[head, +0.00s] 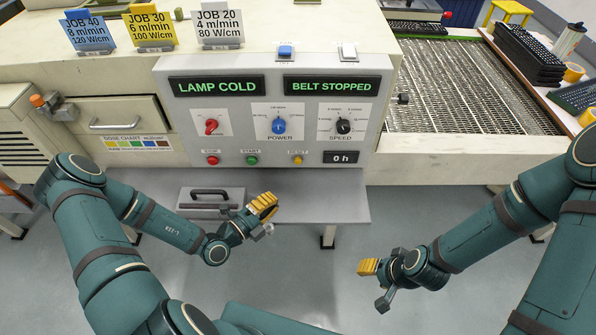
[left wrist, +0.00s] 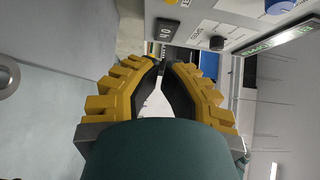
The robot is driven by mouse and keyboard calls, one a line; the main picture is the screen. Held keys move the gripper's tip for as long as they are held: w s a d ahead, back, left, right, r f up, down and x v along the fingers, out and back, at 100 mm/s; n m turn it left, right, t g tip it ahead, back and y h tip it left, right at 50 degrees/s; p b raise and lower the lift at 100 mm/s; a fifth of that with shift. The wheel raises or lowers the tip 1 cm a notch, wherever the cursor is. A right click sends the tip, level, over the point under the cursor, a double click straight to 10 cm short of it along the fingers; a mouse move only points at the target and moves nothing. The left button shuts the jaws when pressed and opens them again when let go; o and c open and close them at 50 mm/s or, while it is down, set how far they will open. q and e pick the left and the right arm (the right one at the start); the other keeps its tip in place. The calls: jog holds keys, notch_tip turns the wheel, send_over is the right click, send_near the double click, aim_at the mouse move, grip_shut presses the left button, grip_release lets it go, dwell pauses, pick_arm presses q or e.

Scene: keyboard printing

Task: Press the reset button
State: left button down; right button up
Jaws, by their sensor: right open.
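The reset button (head: 298,159) is a small yellow button low on the grey control panel (head: 375,95), under the label RESET. A red stop button (head: 212,160) and a green start button (head: 252,160) sit in the same row to its left. My left gripper (head: 268,203) appears shut and empty, below and left of the reset button in the head view and apart from it. In the left wrist view its fingertips (left wrist: 162,66) nearly meet. My right gripper (head: 367,285) is open and empty, well below the panel to the right.
A red knob (head: 211,126), blue power knob (head: 278,125) and black speed knob (head: 343,126) stick out above the buttons. A grey shelf (head: 335,205) projects below the panel. A mesh belt (head: 460,85) lies to the right. Displays read LAMP COLD and BELT STOPPED.

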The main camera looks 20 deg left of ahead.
aim_at(298, 161)
pick_arm(q)
jog(key=w+a+b+x, duration=0.1)
jog(key=a+x, duration=0.1)
jog(key=x, duration=1.1)
jog(key=shift+a+b, duration=0.2)
jog(key=shift+b, duration=0.1)
jog(key=shift+w, duration=0.15)
